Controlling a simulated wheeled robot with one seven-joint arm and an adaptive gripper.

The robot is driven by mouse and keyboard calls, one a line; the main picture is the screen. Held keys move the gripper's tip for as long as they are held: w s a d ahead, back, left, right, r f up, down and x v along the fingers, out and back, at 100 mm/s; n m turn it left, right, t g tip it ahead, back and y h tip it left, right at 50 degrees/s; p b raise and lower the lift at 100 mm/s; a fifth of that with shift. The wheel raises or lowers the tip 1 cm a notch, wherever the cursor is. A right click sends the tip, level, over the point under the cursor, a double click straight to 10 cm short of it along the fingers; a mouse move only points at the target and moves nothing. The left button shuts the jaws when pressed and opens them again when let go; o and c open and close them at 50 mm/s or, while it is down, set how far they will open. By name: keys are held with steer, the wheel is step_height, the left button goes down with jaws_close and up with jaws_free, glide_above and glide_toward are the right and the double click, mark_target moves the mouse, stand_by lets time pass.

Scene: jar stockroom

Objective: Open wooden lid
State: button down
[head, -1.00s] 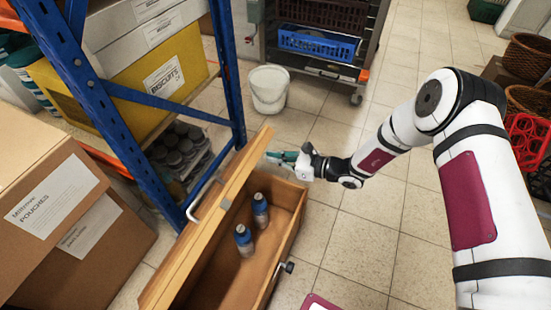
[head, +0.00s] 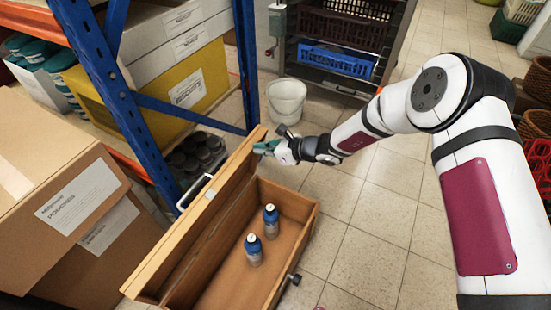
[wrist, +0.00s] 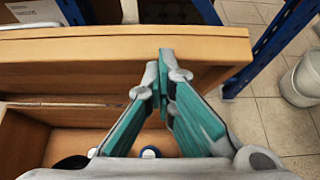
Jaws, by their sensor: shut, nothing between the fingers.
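The wooden lid (head: 200,218) of a long wooden chest (head: 300,238) stands raised along the chest's left side, leaning outward, with a pale handle (head: 195,190) on it.
A blue rack post (head: 105,95) and shelving stand just left of the lid. Cardboard boxes (head: 60,185) are at the left. A white bucket (head: 287,100) stands beyond the chest.

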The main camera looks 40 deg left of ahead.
mark_target(246, 143)
steer(key=shift+s+a+r+b, duration=0.1)
steer(key=shift+a+r+b, duration=0.1)
steer(key=shift+a, duration=0.75)
steer(key=shift+s+a+r+b, duration=0.15)
steer(key=shift+a+r+b, duration=0.05)
steer(key=shift+a, duration=0.75)
steer(key=shift+s+a+r+b, duration=0.1)
steer(key=shift+a+r+b, duration=0.1)
steer(key=shift+a, duration=0.75)
steer(key=shift+d, duration=0.1)
